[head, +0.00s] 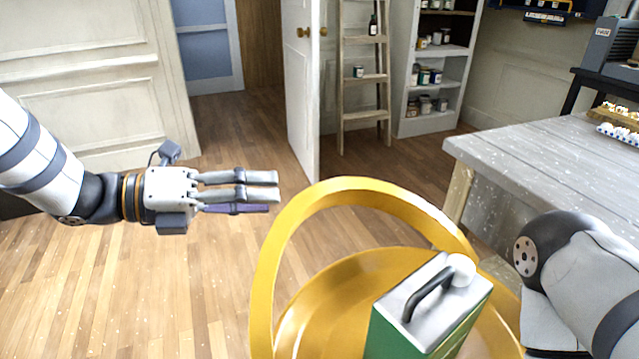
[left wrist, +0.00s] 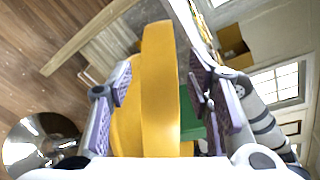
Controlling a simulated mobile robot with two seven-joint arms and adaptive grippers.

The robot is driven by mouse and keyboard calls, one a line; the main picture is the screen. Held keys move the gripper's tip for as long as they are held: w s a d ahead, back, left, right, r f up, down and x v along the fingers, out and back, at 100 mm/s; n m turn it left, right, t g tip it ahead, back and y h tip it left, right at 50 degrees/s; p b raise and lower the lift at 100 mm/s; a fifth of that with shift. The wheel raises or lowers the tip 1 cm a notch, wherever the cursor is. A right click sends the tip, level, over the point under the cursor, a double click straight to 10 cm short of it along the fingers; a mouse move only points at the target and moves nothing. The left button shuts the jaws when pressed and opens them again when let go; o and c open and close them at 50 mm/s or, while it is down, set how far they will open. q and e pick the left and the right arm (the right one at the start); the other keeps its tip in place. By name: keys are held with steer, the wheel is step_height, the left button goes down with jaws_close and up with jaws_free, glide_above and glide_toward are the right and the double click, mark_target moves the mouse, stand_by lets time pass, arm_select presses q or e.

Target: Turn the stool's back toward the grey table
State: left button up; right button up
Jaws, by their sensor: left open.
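The stool is gold-yellow, with a hoop-shaped back (head: 345,186) and a round seat (head: 330,285). A green can (head: 425,305) with a grey top, black handle and white cap stands on the seat. The grey table (head: 550,155) is to the right of the stool. My left gripper (head: 276,190) is open and empty, just left of the hoop's upper left part. In the left wrist view the hoop (left wrist: 160,85) shows between the open fingers; whether they touch it cannot be told. My right arm is at the lower right; its gripper is out of view.
A white door (head: 302,85) stands open behind the stool. A wooden ladder (head: 360,80) and white shelves (head: 432,70) with jars are at the back. A typewriter-like grey machine (head: 612,42) is beyond the table. The wooden floor on the left is clear.

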mark_target(336, 199)
arm_select(q)
steer(key=x, duration=1)
steer(key=shift+s+f, duration=0.1)
jaws_close()
